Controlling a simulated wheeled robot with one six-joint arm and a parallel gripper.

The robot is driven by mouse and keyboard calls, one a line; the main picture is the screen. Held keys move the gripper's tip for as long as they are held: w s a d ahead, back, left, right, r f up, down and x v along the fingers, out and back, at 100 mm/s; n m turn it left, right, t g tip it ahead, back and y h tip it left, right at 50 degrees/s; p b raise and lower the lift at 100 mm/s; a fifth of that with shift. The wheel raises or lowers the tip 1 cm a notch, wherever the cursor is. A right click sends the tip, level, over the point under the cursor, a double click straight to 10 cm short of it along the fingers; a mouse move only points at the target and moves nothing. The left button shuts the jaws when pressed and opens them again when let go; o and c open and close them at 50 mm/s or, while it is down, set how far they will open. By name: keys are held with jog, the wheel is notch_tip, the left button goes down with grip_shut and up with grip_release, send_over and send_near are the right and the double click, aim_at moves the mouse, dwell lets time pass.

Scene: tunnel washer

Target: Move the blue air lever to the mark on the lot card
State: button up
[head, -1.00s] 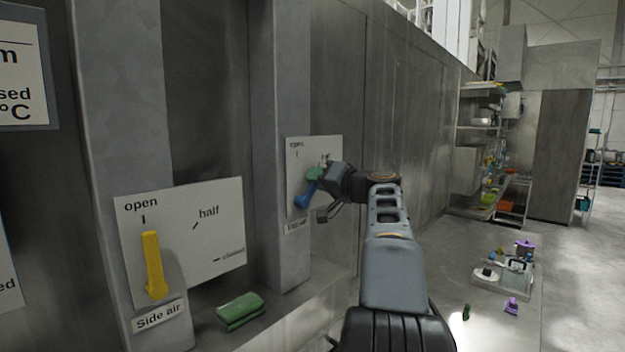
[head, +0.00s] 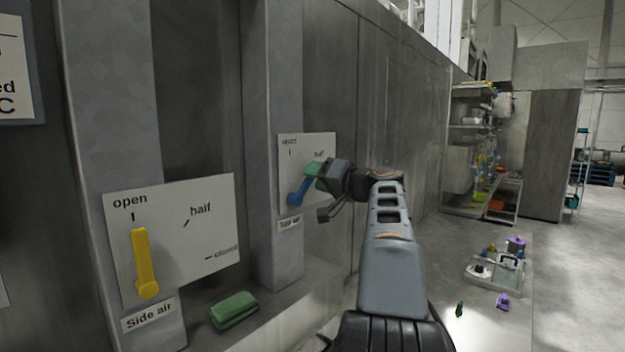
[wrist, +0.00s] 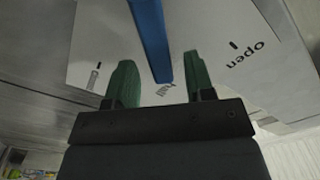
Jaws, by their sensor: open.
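The blue air lever (head: 299,187) is on the white plate (head: 287,165) on the farther grey post. In the head view it tilts up and right from its pivot. In the wrist view the blue lever (wrist: 150,35) ends close to the word "half", away from "open". My gripper (wrist: 160,78) is open, with one green finger on each side of the lever's end and gaps visible. In the head view my gripper (head: 316,172) is at the plate, partly hiding its right side. The lot card's mark is not legible in any view.
A yellow lever (head: 143,262) on the nearer "Side air" plate (head: 200,260) points to "open". A green block (head: 234,309) lies on the ledge below. A partly cut-off card (head: 14,70) is at the left edge. A tray (head: 485,275) with small items is on the right.

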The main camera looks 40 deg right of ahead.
jog(key=s+d+b, duration=0.1)
jog(key=s+b, duration=0.2)
jog(key=s, duration=0.8)
jog(key=shift+s+d, duration=0.3)
jog(key=d+f+m+g+h, duration=0.3)
jog(key=f+m+g, duration=0.15)
jog(key=f, duration=0.75)
jog(key=w+a+f+g, duration=0.1)
jog(key=a+f+g, duration=0.15)
jog(key=f, duration=0.35)
jog(key=a+f+g, duration=0.1)
jog(key=a+f, duration=0.3)
jog(key=f, duration=0.1)
jog(key=s+a+f+n+g, duration=0.3)
jog(key=a+f+n, duration=0.3)
jog(key=a, duration=0.8)
jog(key=s+a+f+n+g, duration=0.2)
jog(key=a+f+n, duration=0.4)
jog(key=a+f, duration=0.4)
jog(key=shift+s+a+g, duration=0.4)
jog(key=shift+s+a, duration=0.05)
jog(key=shift+a, duration=1.6)
